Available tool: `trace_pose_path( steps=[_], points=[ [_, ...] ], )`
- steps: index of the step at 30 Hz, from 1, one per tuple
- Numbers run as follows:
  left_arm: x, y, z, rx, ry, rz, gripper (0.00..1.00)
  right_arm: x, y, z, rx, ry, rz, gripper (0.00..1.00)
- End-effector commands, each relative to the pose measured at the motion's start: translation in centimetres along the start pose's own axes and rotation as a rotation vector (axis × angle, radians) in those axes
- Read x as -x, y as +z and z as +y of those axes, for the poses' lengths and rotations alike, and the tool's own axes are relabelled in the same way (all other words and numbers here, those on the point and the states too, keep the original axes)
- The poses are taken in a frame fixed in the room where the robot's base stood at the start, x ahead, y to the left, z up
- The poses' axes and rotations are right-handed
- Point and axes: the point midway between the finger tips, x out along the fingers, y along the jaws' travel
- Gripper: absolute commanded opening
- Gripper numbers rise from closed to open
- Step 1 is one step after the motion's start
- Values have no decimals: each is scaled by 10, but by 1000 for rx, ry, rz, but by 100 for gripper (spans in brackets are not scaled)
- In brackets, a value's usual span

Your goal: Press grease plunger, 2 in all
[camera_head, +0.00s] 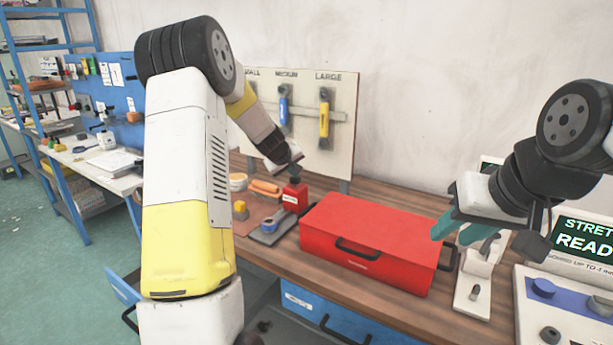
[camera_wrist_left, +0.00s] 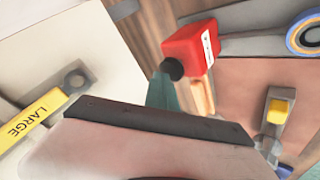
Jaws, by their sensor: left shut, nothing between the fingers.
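The grease dispenser (camera_head: 295,198) is a small red block with a white label, standing on the wooden bench left of the red toolbox. Its plunger (camera_head: 294,173) is a black knob on top. In the left wrist view the red body (camera_wrist_left: 190,48) and the black knob (camera_wrist_left: 172,69) show near the image centre. My left gripper (camera_wrist_left: 161,92) is shut and empty, its teal fingertips right beside the knob in that view; I cannot tell whether they touch. My right gripper (camera_head: 460,228) is open and empty, above the bench right of the toolbox.
A red toolbox (camera_head: 365,240) fills the bench middle. A tape tool (camera_head: 270,227) and a yellow-topped item (camera_head: 240,210) lie left of the dispenser. A board with hanging tools (camera_head: 305,110) stands behind. A stretcher machine (camera_head: 570,290) and white fixture (camera_head: 478,280) are at right.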

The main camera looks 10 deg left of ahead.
Motion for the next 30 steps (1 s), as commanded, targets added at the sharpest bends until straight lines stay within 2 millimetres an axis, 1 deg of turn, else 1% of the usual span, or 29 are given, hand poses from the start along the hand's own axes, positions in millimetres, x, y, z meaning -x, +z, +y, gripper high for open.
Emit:
trace_pose_path(
  steps=[22,30],
  points=[
    [-4,4,-3,0,-1,-3,0,0,0,0,0,0,0,34],
    [4,-2,4,-2,0,0,0,0,0,0,0,0,0,34]
  ],
)
